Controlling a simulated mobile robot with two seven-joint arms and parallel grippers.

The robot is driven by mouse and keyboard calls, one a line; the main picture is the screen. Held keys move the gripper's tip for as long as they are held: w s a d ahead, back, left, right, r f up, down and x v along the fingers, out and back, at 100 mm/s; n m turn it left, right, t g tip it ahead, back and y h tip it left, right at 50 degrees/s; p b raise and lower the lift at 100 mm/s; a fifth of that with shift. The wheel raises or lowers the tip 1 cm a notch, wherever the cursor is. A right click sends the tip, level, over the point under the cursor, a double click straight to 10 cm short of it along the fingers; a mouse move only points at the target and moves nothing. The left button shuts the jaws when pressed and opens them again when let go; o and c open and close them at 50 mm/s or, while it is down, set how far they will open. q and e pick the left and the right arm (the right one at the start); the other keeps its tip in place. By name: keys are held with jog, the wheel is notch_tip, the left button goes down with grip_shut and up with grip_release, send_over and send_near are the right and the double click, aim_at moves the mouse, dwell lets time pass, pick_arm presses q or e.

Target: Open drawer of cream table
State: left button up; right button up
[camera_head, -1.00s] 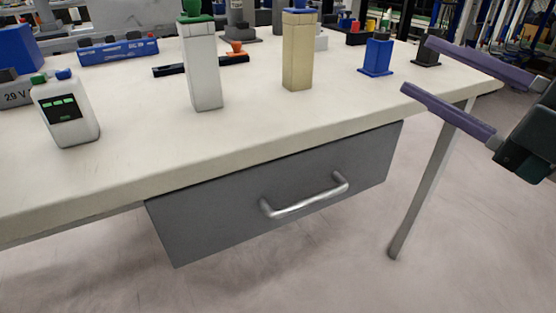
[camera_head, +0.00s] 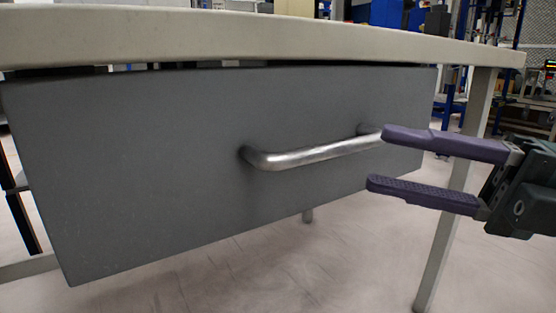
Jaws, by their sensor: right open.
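The cream table (camera_head: 230,36) spans the top of the view, seen from just below its top edge. Its grey drawer (camera_head: 130,160) hangs under the top and looks closed. A silver bar handle (camera_head: 310,154) crosses the drawer front. My right gripper (camera_head: 375,160) comes in from the right with two purple fingers. It is open, with nothing between the fingers. Its upper fingertip overlaps the right end of the handle in the picture; I cannot tell whether they touch. My left gripper is not in view.
A table leg (camera_head: 460,200) stands behind my right gripper, at the right. The pale floor (camera_head: 250,285) below the drawer is clear. Shelving and blue equipment (camera_head: 395,13) stand in the background.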

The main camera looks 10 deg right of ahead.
aim_at(344, 151)
jog(key=b+x, duration=0.1)
jog(key=x, duration=0.5)
jog(key=shift+w+a, duration=0.2)
jog(key=shift+a, duration=0.15)
jog(key=shift+c, duration=0.4)
grip_shut()
dwell(0.6)
